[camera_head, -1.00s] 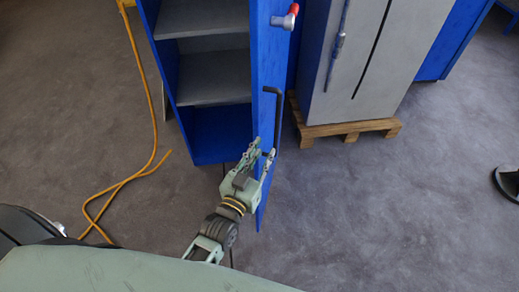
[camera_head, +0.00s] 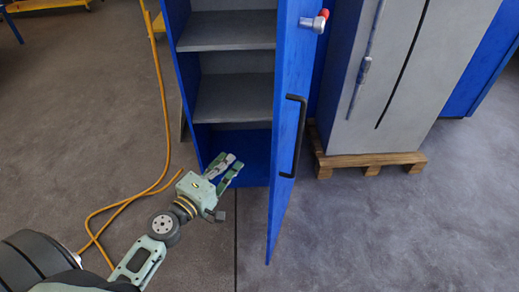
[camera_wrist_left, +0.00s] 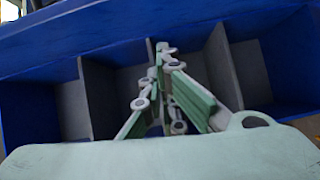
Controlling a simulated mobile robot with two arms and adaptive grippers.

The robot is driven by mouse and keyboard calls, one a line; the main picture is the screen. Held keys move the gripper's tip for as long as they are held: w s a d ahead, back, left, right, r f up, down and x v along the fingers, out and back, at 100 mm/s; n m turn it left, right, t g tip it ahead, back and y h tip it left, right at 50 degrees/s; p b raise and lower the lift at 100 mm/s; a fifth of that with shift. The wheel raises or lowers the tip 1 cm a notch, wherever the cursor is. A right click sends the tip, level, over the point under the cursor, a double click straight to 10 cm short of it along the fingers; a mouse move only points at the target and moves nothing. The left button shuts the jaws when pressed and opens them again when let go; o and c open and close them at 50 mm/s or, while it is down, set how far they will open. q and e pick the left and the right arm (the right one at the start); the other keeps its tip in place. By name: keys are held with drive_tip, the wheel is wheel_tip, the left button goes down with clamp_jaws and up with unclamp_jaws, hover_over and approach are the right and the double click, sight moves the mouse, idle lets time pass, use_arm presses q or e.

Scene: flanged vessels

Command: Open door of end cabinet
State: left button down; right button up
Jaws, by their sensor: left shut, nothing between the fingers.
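The blue end cabinet (camera_head: 184,75) stands open in the head view, with grey shelves (camera_head: 235,98) and a blue floor inside. Its blue door (camera_head: 283,110) is swung out towards me on the right side, seen nearly edge-on. The door has a black bar handle (camera_head: 298,140) and a red-and-grey knob (camera_head: 318,20). My left gripper (camera_head: 234,164) is shut and empty, low in front of the cabinet opening, left of the door and apart from the handle. In the left wrist view its fingers (camera_wrist_left: 163,62) point at the cabinet's shelves (camera_wrist_left: 110,85). My right gripper is out of view.
A grey cabinet (camera_head: 400,80) stands on a wooden pallet (camera_head: 370,160) right of the door. A yellow-orange cable (camera_head: 165,120) hangs down and lies on the floor to the left. The floor (camera_head: 400,235) at lower right is clear.

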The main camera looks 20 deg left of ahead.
use_arm(q)
drive_tip(key=w+d+n+p, duration=0.1)
drive_tip(key=w+d+p, duration=0.3)
drive_tip(key=w, duration=0.6)
drive_tip(key=shift+d+r, duration=0.35)
drive_tip(key=shift+d, duration=0.3)
drive_tip(key=shift+w, duration=0.1)
drive_tip(key=w+d+n+y+b, duration=0.1)
drive_tip(key=w+d+y, duration=0.1)
drive_tip(key=d, duration=1.3)
drive_tip(key=shift+n+t+b, duration=0.3)
